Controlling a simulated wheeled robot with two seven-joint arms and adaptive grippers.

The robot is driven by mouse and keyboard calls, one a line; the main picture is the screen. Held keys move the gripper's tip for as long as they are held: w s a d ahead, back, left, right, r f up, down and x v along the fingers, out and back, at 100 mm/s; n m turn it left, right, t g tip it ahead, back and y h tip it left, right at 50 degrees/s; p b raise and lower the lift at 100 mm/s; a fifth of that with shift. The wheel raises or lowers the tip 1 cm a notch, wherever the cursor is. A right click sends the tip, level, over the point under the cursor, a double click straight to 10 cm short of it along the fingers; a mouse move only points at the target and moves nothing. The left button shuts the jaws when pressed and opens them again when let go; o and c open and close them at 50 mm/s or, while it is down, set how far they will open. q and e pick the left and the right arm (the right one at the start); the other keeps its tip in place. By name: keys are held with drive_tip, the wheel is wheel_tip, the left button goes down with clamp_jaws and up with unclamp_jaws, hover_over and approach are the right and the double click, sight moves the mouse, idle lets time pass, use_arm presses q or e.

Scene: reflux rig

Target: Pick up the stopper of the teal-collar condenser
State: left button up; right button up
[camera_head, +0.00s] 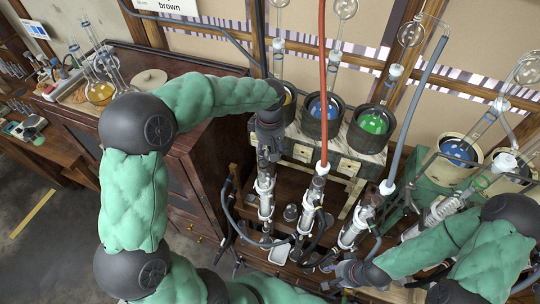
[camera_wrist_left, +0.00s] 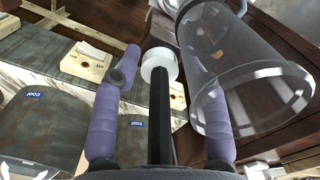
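My left gripper (camera_head: 268,150) hangs just above the upper end of the leftmost glass condenser (camera_head: 265,192). In the left wrist view its two purple fingers (camera_wrist_left: 165,75) are spread apart. A black rod with a white head (camera_wrist_left: 160,65) shows between them, touching neither; I cannot tell what it belongs to. A wide clear glass tube (camera_wrist_left: 235,85) overlaps the right finger. Two more condensers stand to the right, the middle one (camera_head: 312,203) and another (camera_head: 357,222). I cannot make out a teal collar or the stopper. My right gripper (camera_head: 340,274) is low at the right; its fingers are unclear.
Flasks with blue (camera_head: 322,108) and green (camera_head: 373,122) liquid sit in dark heaters behind the condensers. A red hose (camera_head: 322,80) and a grey hose (camera_head: 410,115) rise from the rig. A wooden cabinet (camera_head: 188,160) stands left, and more glassware crowds the right.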

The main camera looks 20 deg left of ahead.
use_arm(q)
drive_tip(key=shift+c, duration=1.3)
drive_tip(key=shift+w+r, duration=0.1)
drive_tip(key=shift+r, duration=0.15)
wheel_tip(320, 180, up, 18)
drive_tip(key=b, duration=0.1)
drive_tip(key=shift+f, duration=0.2)
drive_tip(key=shift+r, duration=0.1)
wheel_tip(320, 180, up, 3)
drive_tip(key=p, duration=0.3)
drive_tip(key=shift+r, duration=0.1)
